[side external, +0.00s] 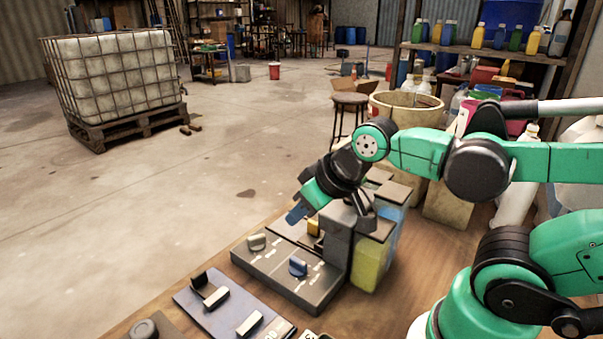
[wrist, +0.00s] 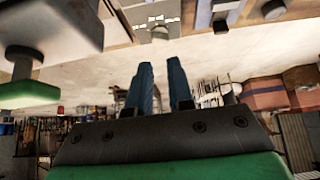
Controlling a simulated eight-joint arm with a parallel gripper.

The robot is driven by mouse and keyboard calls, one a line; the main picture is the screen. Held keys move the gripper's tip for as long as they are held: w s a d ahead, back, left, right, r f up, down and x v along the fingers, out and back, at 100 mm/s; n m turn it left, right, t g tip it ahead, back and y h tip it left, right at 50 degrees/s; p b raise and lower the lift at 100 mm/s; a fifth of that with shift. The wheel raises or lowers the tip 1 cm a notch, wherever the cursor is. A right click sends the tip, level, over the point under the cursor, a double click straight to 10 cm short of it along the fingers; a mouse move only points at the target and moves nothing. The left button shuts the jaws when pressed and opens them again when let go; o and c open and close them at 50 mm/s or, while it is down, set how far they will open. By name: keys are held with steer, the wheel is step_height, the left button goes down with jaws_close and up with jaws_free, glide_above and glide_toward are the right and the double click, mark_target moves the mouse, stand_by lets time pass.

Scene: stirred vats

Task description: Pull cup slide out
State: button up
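My gripper (side external: 296,214) hangs tilted down over the far left end of a grey dispenser block (side external: 338,228). In the wrist view its two blue fingers (wrist: 161,75) stand apart with nothing between them. A dark control panel (side external: 285,285) lies in front of the block, with a beige knob (side external: 256,242) and a blue knob (side external: 298,266). A small yellow part (side external: 314,227) shows just below my gripper. I cannot tell which part is the cup slide; my gripper and wrist hide some of the block's front.
Containers of yellow liquid (side external: 371,264) and blue liquid (side external: 397,220) stand behind the block. A second panel with switches (side external: 232,310) lies nearer the camera. A large beige tub (side external: 405,108) and bottles stand behind. The floor left of the bench is open.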

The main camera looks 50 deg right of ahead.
steer(key=o, duration=0.3)
steer(key=shift+r, duration=0.3)
step_height(320, 180, up, 4)
steer(key=m+g, duration=0.7)
steer(key=m, duration=2.9)
glide_above(314, 222)
step_height(314, 222, down, 11)
steer(key=shift+r, duration=0.1)
steer(key=shift+f, duration=2.85)
